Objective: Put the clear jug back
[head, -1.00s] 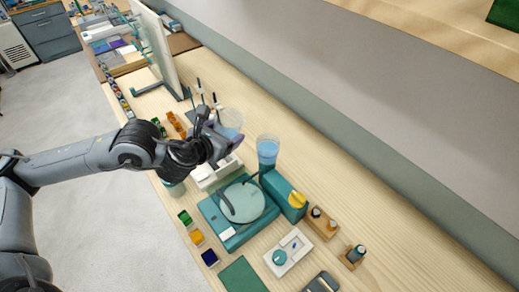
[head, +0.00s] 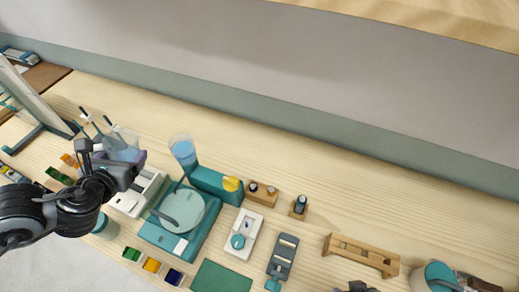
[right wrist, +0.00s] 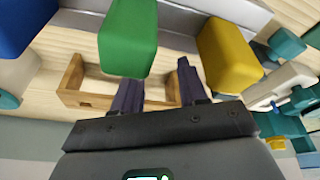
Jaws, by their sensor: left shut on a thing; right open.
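The clear jug (head: 121,143) is a see-through vessel at the left of the worktop in the head view, beside thin dark-tipped rods. My left gripper (head: 130,166) is shut at the jug's near side and hides part of it. I cannot tell whether the jug's base touches the worktop.
A teal device with a round plate (head: 152,235) and a teal box (head: 208,183) stand right of the left gripper. A wooden rack (head: 360,252) stands at the right. The worktop behind it is clear. A yellow block (right wrist: 228,55) is near my right fingers.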

